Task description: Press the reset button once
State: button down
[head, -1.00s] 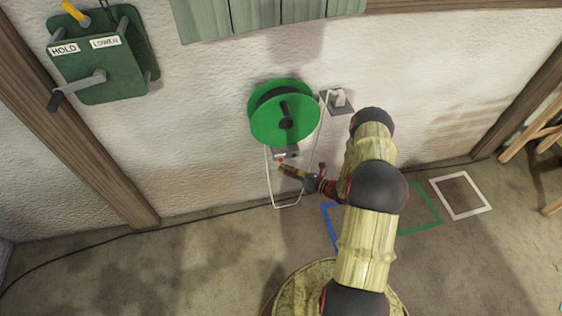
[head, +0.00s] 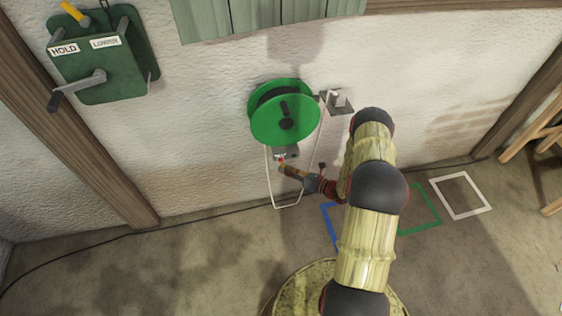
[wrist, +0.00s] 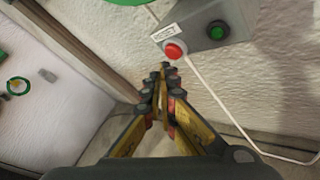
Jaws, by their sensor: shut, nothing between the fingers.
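A grey control box (head: 287,152) hangs on the wall just below the green reel. In the wrist view, the box (wrist: 195,22) carries a red button (wrist: 174,50) and a green button (wrist: 217,30). A white label (wrist: 168,32) sits beside the red button; its text is too small to read surely. My gripper (head: 282,167) is shut and empty, with its tips just below the red button. In the wrist view, the fingertips (wrist: 161,74) point towards the red button and appear close to it. I cannot tell whether they touch it.
The green reel (head: 284,112) is above the box, with a white cable loop (head: 288,206) hanging down. A small wall plate with a switch (head: 338,100) is to its right. A green crank box (head: 103,62) hangs at upper left. Coloured floor outlines (head: 462,195) lie right.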

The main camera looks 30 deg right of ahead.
jog(key=shift+w, duration=0.1)
jog(key=shift+w+d, duration=0.15)
jog(key=shift+w, duration=0.15)
jog(key=shift+w+d+b, duration=0.15)
jog(key=shift+w+b, duration=0.2)
jog(key=shift+w, duration=0.15)
dwell(0.8)
dwell(0.4)
jog(key=shift+s+a, duration=0.3)
jog(key=shift+s, duration=0.6)
jog(key=shift+p, duration=0.3)
jog(key=s, duration=0.2)
jog(key=s+a+p, duration=0.1)
jog(key=s, duration=0.1)
jog(key=shift+s+a, duration=0.2)
jog(key=shift+s, duration=0.2)
